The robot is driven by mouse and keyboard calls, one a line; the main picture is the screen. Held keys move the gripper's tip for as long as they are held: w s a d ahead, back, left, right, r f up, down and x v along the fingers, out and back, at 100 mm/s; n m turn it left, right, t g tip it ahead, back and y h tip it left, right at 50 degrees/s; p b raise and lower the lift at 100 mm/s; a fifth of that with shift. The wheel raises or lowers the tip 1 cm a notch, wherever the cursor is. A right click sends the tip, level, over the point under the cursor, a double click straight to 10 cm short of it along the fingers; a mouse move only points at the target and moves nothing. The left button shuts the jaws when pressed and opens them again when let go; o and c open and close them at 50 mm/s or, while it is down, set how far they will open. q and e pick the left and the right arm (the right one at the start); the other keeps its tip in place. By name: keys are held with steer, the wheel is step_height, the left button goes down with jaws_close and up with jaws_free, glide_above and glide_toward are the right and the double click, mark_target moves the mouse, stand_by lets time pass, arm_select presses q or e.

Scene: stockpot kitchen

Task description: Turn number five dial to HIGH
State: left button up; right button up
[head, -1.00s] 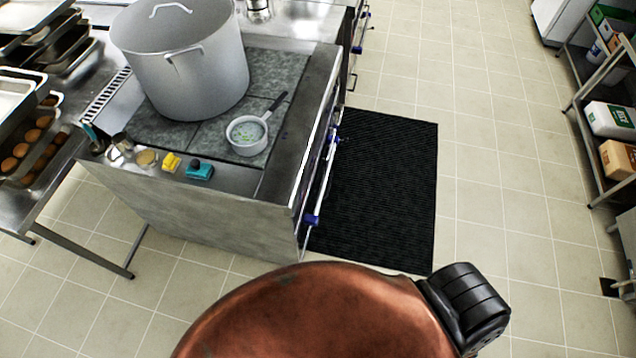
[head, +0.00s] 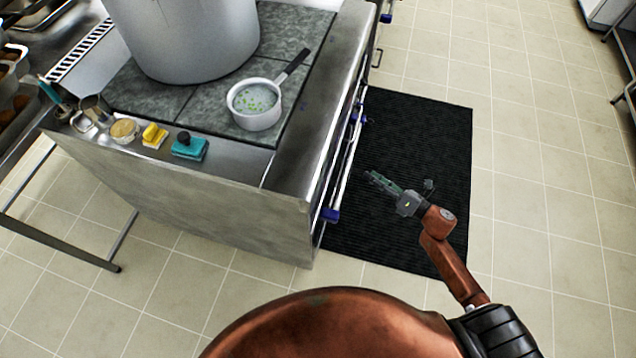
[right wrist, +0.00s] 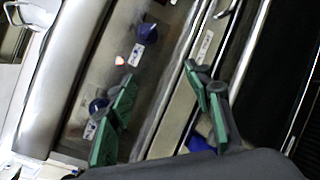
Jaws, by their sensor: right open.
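The stove front carries blue dials in the right wrist view: one dial (right wrist: 148,32) is near the top and another (right wrist: 98,105) is lower left, partly covered by a gripper finger. White labels sit beside them, too blurred to read, so I cannot tell which is number five or its setting. A small red light (right wrist: 119,61) glows between them. My right gripper (head: 385,183) is over the black mat, to the right of the stove front. In the right wrist view its green-padded fingers (right wrist: 160,80) are spread and empty. My left gripper is out of view.
A rail handle (head: 345,175) runs along the stove front, close to my right gripper. On the stove stand a large stockpot (head: 190,45) and a small saucepan (head: 256,105). Sponges (head: 189,147) lie on the near edge. The black mat (head: 425,130) and tiled floor are clear.

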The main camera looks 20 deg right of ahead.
arm_select(q)
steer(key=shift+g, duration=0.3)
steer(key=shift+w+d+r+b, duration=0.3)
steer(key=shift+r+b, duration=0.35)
steer(key=shift+b, duration=0.55)
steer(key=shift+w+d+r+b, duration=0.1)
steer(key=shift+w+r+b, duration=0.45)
steer(key=shift+b, duration=0.7)
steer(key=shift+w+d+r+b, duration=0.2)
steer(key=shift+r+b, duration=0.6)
steer(key=shift+b, duration=0.4)
arm_select(e)
steer(key=a+r+n+g+y, duration=0.3)
steer(key=a+n, duration=0.4)
steer(key=a, duration=0.2)
steer(key=a+r+n+g+y, duration=0.3)
steer(key=a+n, duration=0.5)
steer(key=a, duration=0.1)
steer(key=shift+w+n+y, duration=0.2)
steer(key=shift+n+y, duration=0.1)
steer(key=shift+a, duration=0.1)
steer(key=shift+c, duration=0.4)
steer(key=c, duration=1.1)
steer(key=shift+o, duration=0.2)
